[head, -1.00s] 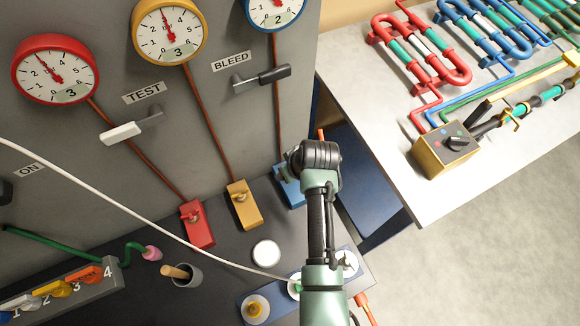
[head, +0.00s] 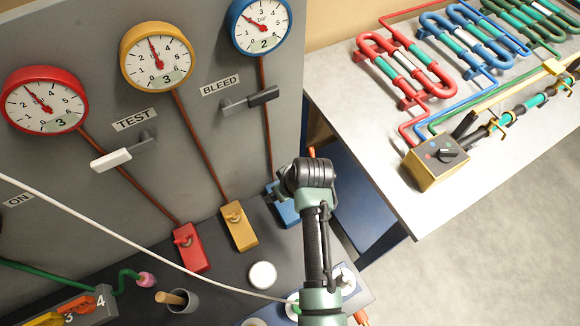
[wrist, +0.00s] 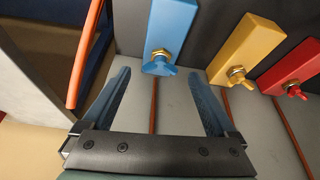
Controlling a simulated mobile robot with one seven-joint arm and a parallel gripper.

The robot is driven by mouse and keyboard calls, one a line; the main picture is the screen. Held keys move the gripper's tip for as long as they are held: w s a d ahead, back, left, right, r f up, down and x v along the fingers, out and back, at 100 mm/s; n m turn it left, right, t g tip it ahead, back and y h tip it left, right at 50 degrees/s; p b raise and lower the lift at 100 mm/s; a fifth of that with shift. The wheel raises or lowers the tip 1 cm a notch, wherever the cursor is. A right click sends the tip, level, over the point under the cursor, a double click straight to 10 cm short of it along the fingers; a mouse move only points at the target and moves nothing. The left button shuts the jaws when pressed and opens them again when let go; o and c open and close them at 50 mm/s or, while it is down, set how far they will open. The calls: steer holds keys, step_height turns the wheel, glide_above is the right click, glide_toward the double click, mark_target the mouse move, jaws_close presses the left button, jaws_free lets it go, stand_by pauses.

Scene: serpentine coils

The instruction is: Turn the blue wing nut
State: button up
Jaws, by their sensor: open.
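The blue wing nut (wrist: 160,66) sits on a brass threaded stud at the near end of the blue block (wrist: 172,28) in the wrist view. My gripper (wrist: 158,82) is open and empty, its two fingers apart on either side of the nut's line. The nut appears between and just beyond the fingertips; I cannot tell the exact depth gap.
The yellow block (head: 238,227) and red block (head: 189,247) with their own wing nuts stand left of the blue one. An orange rod (wrist: 86,55) stands left of my fingers in the wrist view. A white round lid (head: 262,275) lies on the dark surface.

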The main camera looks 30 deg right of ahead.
steer(key=v, duration=1.1)
steer(key=shift+r, duration=0.4)
steer(key=shift+s, duration=0.15)
